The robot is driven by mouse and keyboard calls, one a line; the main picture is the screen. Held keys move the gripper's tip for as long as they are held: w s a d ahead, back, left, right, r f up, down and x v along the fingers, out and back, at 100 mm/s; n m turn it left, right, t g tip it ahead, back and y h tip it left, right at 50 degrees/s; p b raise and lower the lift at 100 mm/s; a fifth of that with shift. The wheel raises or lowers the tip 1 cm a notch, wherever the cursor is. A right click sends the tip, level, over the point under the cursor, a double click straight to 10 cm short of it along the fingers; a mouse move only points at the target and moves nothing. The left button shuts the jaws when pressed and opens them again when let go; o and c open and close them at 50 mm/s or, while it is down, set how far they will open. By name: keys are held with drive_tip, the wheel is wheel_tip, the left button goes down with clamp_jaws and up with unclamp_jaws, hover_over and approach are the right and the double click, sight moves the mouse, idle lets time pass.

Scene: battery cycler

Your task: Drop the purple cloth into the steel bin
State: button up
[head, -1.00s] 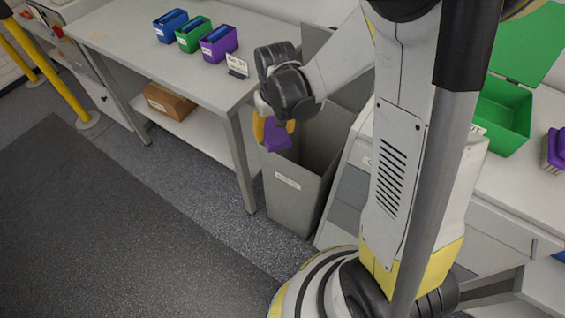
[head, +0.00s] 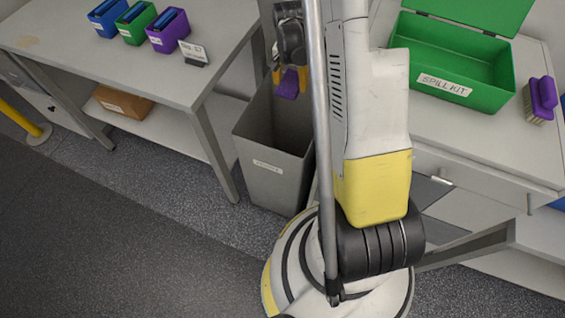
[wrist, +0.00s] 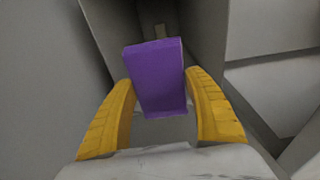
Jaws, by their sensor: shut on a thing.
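The purple cloth (head: 288,84) hangs between the yellow fingers of my gripper (head: 289,76). In the wrist view the cloth (wrist: 158,78) looks like a flat purple block, with one finger of my gripper (wrist: 162,105) on each side. My gripper is shut on it. The steel bin (head: 270,172) is a tall grey open-topped box with a label on its front. The cloth is over the bin's opening, near its back. The wrist view shows the bin's grey inside walls (wrist: 205,30) beyond the cloth. How high the cloth is above the rim is hard to tell.
A table (head: 70,50) on the left holds blue, green and purple (head: 168,33) small bins and a sign (head: 190,53). A cardboard box (head: 122,102) is on its lower shelf. On the right counter are an open green spill kit box (head: 455,62) and a purple brush (head: 540,98).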

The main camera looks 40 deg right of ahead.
wheel_tip(320, 180, down, 6)
drive_tip(key=b, duration=0.3)
drive_tip(key=o, duration=1.3)
drive_tip(key=r, duration=0.4)
drive_tip(key=a+r, duration=0.1)
drive_tip(key=r, duration=0.7)
drive_tip(key=shift+s+a, duration=0.15)
drive_tip(key=shift+s, duration=0.2)
